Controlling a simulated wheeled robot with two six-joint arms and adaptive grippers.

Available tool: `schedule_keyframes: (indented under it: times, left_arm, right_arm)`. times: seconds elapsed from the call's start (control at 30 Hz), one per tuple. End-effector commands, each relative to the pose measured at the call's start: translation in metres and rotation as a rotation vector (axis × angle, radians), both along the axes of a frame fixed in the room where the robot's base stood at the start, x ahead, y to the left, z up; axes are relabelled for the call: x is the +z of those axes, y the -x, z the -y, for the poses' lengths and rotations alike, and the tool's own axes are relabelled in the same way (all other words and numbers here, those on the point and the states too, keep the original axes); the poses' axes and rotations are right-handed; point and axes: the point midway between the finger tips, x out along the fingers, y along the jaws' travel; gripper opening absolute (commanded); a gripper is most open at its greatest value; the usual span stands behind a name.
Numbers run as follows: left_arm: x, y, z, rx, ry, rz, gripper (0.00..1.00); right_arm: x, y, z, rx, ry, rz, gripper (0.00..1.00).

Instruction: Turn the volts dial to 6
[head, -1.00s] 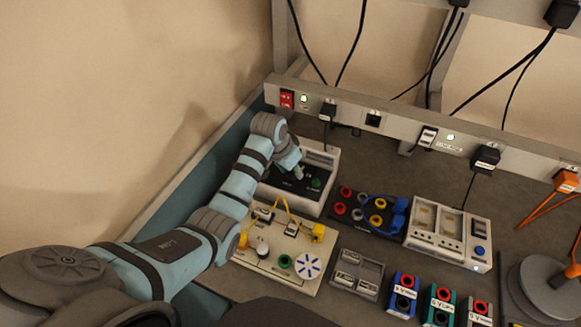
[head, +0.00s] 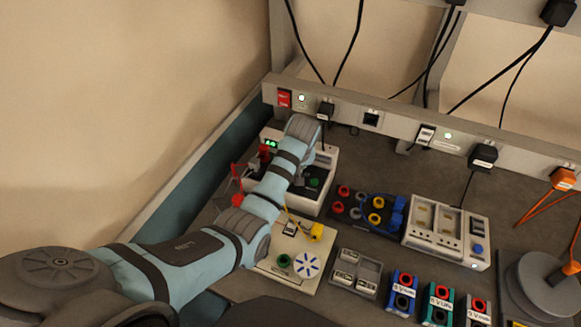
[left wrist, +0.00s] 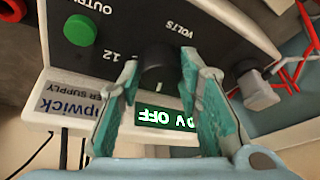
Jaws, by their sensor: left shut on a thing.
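The power supply is a white box (head: 326,160) with a dark sloping front. Its green display (head: 270,143) is lit, and in the left wrist view the display (left wrist: 163,117) reads 0 V OFF upside down. The black volts dial (left wrist: 157,68) sits beside the VOLTS label, with a 12 marked at one side. A pale mark shows on the dial's edge toward the display. My left gripper (left wrist: 160,60) has a finger on each side of the dial and is shut on it. In the head view my left arm hides the dial. My right gripper is not in view.
A green output button (left wrist: 80,31) is near the dial; a grey knob or switch (left wrist: 258,88) is on the other side. A cream board (head: 290,268) with yellow leads is in front. A socket block (head: 345,212) and grey-white meter (head: 445,238) stand right.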

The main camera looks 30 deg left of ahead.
Motion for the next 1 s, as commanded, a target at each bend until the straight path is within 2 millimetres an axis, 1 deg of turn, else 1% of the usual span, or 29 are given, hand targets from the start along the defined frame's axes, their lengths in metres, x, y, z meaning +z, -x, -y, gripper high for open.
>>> schedule_keyframes:
  times: [0.23,0.67,0.7,0.77,0.8,0.83,1.0]
  left_arm:
    - [-0.0003,-0.0001,-0.0001,0.066,0.000,-0.002,0.04]
    - [-0.0004,0.0001,-0.0002,0.078,0.000,-0.002,0.04]
    - [-0.0004,0.0001,-0.0002,0.078,0.000,-0.002,0.33]
    - [-0.0004,0.0001,-0.0002,0.078,0.000,-0.002,0.43]
    - [-0.0004,0.0001,-0.0001,0.078,0.000,-0.002,0.49]
    - [-0.0004,0.0001,-0.0001,0.078,0.000,-0.002,0.52]
    - [-0.0002,0.0000,0.0001,0.076,0.000,-0.002,0.52]
  right_arm:
    - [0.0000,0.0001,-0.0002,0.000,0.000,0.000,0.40]
    - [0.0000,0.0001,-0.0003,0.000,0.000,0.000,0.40]
    - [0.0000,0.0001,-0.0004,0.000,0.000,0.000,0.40]
    - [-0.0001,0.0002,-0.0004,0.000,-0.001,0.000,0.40]
    - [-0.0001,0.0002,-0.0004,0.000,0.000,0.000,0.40]
    - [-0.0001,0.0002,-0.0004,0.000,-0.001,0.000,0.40]
    - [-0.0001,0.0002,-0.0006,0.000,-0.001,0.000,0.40]
